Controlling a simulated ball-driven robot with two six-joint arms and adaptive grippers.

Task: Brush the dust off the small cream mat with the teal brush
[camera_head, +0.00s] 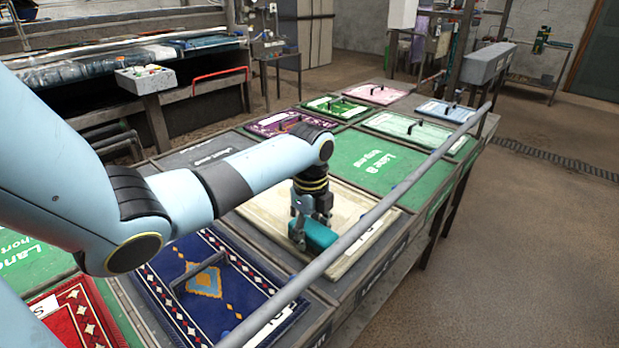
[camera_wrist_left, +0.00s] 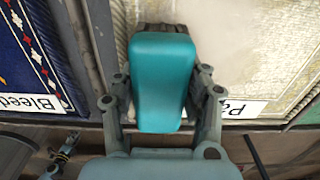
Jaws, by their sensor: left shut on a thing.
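The teal brush (camera_head: 318,236) is held in my left gripper (camera_head: 304,222), low over the small cream mat (camera_head: 345,207). In the left wrist view the teal brush (camera_wrist_left: 161,75) sits between the two fingers of my left gripper (camera_wrist_left: 161,105), with its dark bristle end pointing up the picture over the cream mat (camera_wrist_left: 245,50). I cannot tell whether the bristles touch the mat. No dust can be made out clearly. My arm hides part of the mat in the head view.
A blue patterned mat with a handle (camera_head: 208,285) lies in front of the cream mat. A grey rail (camera_head: 400,190) runs along the table's near side. Green boards (camera_head: 375,163) and several small mats lie behind.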

